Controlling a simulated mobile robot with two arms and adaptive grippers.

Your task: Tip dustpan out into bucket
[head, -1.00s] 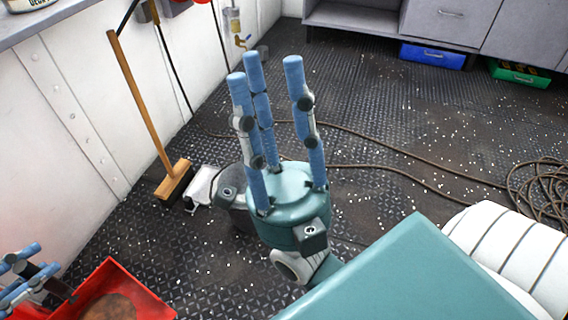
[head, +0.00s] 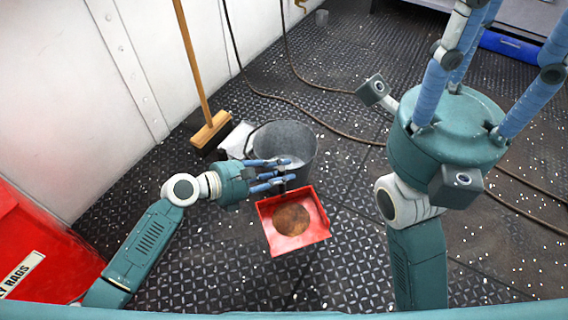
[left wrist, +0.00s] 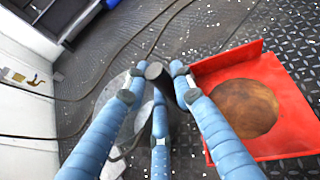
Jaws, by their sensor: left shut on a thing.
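The red dustpan (head: 318,234) holds a round brown heap of dirt (head: 291,219). It is roughly level, just in front of the grey metal bucket (head: 304,146). My left gripper (head: 284,175) is shut on the dustpan's dark handle (left wrist: 158,76), at the bucket's near side. The fingers hide part of the bucket's opening, and something pale shows inside it. In the left wrist view the dustpan (left wrist: 290,84) lies right of the fingers and the bucket (left wrist: 118,100) is partly hidden behind them. My right gripper (head: 505,62) is open and empty, fingers up, tips cut off.
A broom (head: 196,72) leans by the white wall, its head beside a dustpan-like pale object (head: 237,140). A red rag bin (head: 36,245) stands at lower left. Cables (head: 330,130) cross the dark floor, which is scattered with white bits. A blue box (head: 508,46) is at upper right.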

